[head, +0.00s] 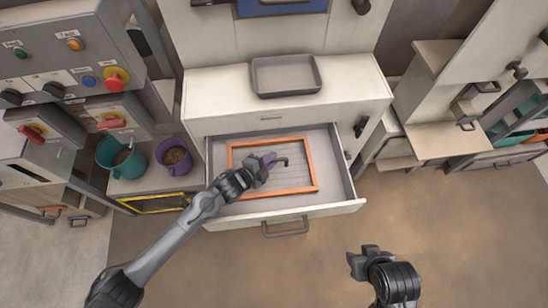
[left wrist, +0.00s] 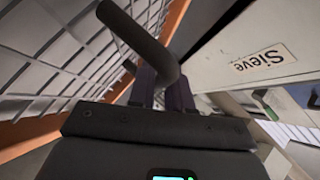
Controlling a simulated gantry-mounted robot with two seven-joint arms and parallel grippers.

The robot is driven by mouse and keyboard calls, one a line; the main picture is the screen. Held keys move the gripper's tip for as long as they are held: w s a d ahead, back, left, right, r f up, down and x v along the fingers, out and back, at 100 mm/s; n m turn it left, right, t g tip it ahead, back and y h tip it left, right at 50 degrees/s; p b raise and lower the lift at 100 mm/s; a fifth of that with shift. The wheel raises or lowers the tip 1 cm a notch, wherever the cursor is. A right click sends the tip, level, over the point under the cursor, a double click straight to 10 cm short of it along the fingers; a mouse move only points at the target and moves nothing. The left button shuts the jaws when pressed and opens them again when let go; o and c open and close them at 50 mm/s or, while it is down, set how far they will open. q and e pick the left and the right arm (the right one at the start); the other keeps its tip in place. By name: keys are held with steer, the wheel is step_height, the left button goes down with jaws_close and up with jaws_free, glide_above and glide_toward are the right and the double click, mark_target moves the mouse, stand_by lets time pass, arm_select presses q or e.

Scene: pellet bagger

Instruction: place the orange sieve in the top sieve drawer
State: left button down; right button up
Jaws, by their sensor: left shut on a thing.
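The orange sieve (head: 312,164) is a rectangular orange frame with a wire mesh. In the head view it lies within the outline of the open top drawer (head: 345,188), slightly askew to its walls. I cannot tell whether it touches the drawer floor. My left gripper (head: 268,161) is over the sieve, shut on its dark bent handle (head: 282,162). In the left wrist view the handle (left wrist: 140,38) is between the purple fingers (left wrist: 162,88), with orange frame and mesh (left wrist: 50,60) at left. My right gripper (head: 358,262) is low right, away from the drawer; its finger opening is unclear.
A grey tray (head: 286,75) stands on the white cabinet top above the drawer. A teal bucket (head: 122,158) and a purple bucket (head: 174,157) stand left. A "Sieve" label (left wrist: 263,58) shows in the left wrist view. Floor before the drawer is clear.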

arm_select(q)
steer(key=shift+w+d, duration=0.85)
steer(key=shift+w, duration=0.25)
steer(key=shift+f, duration=0.35)
steer(key=shift+s+a+f, duration=0.15)
steer(key=shift+s, duration=0.1)
steer(key=shift+w, duration=0.1)
steer(key=shift+f+b, duration=0.1)
steer(key=shift+b, duration=0.2)
steer(key=c, duration=1.1)
jaws_free()
steer(key=shift+o, duration=0.2)
